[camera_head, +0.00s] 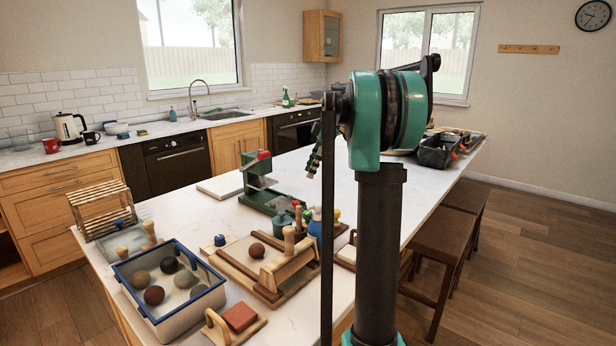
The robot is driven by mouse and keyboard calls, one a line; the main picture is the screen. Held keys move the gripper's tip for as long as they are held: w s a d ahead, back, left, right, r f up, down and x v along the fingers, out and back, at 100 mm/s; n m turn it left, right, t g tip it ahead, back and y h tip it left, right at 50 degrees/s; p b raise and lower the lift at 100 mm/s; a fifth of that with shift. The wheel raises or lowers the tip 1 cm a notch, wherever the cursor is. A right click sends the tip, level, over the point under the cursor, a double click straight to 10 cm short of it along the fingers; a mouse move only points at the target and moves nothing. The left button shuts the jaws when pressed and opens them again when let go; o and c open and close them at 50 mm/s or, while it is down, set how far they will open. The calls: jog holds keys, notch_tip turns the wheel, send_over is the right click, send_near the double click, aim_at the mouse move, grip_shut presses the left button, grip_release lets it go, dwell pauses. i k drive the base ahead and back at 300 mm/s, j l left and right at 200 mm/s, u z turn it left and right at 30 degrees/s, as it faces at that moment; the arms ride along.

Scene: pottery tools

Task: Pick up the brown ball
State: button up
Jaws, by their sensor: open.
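A brown ball (257,250) rests on a wooden board (236,256) with a raised wooden frame, on the white counter. More than one ball looks brown, so I cannot tell which one is named. My arm stands upright right of the board, and my gripper is not in view.
A wooden tool with a red-brown block (239,317) lies right of the bin. A green press with a red knob (262,176) and small bottles (316,222) stand behind the board. A slatted wooden crate (102,208) is at the left edge. Stools (439,243) stand right.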

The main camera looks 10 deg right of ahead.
aim_at(257, 250)
jog(key=k+l, duration=0.8)
jog(key=l, duration=0.1)
